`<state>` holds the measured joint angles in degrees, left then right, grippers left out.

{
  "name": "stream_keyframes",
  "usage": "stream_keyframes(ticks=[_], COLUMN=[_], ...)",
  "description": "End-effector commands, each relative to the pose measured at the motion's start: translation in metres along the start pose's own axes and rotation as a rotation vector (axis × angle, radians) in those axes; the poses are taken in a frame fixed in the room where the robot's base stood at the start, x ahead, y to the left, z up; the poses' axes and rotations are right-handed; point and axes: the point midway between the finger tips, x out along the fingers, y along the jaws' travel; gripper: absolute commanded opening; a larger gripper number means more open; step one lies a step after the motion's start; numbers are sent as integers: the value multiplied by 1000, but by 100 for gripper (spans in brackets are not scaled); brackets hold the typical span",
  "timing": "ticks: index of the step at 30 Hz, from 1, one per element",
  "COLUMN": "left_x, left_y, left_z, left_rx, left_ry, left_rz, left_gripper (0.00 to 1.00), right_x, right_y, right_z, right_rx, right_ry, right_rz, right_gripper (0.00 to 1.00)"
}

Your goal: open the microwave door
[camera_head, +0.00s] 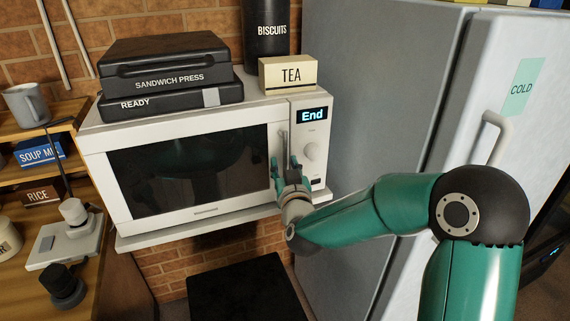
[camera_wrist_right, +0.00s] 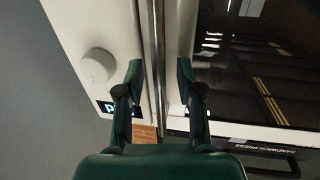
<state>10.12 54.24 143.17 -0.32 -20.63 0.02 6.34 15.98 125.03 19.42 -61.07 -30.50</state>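The white microwave (camera_head: 190,132) stands on a shelf, its dark-windowed door (camera_head: 190,170) looking shut. Its display reads "End". The upright door handle (camera_head: 283,138) is at the door's right edge, beside the control panel; it shows as a metal bar in the right wrist view (camera_wrist_right: 157,40). My right gripper (camera_head: 284,165) is at the handle's lower part. In the right wrist view its two fingers (camera_wrist_right: 159,78) are spread, one on each side of the bar, with gaps showing. Part of the handle is hidden by the gripper in the head view. My left gripper is not in view.
A sandwich press (camera_head: 165,62) on a box marked "READY" (camera_head: 170,97), a tea box (camera_head: 288,74) and a biscuits canister (camera_head: 268,30) are on top of the microwave. A grey fridge (camera_head: 375,90) stands close on the right. Wooden shelves with a mug (camera_head: 27,105) are at left.

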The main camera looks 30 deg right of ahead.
Motion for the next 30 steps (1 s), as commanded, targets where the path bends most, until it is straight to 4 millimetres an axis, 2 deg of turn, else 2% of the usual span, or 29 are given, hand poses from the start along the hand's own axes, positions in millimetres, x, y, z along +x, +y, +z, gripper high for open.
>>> stream_keyframes(ticks=[7,12,14,30], left_x=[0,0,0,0], left_y=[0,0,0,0], left_z=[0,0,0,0], left_rx=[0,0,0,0], left_ry=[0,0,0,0], left_rz=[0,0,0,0], left_gripper=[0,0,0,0], right_x=[1,0,0,-1], right_y=[0,0,0,-6], right_z=[0,0,0,0], right_rx=[0,0,0,-1], right_ry=[0,0,0,0], right_rz=[0,0,0,2], right_gripper=[37,8,0,0])
